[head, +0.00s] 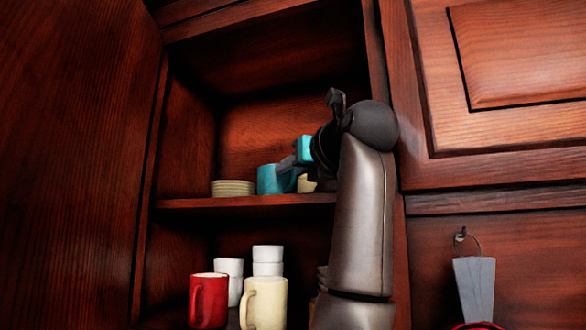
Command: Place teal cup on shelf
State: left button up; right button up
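A teal cup (271,181) stands upright on the middle shelf (240,201) of the open cabinet. It is just right of a stack of plates. The rest of the gripper is hidden behind my wrist and forearm. I cannot tell whether the fingers are around the cup or touching it. A small teal block (303,149) shows above the finger, and I cannot tell if it is part of my gripper. My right gripper is out of view.
Stacked plates (232,188) are left of the cup; a cream item (306,184) is right of it, partly hidden. Below are a red mug (207,300), a cream mug (265,303) and white cups (267,262). The open door (75,165) bounds the left side.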

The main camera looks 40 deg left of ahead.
pick_arm(q)
jog(key=shift+o, duration=0.5)
jog(key=shift+r, duration=0.25)
jog(key=b+v, duration=0.3)
jog(key=v, duration=0.9)
jog(key=shift+f, duration=0.1)
jog(key=shift+c, duration=0.2)
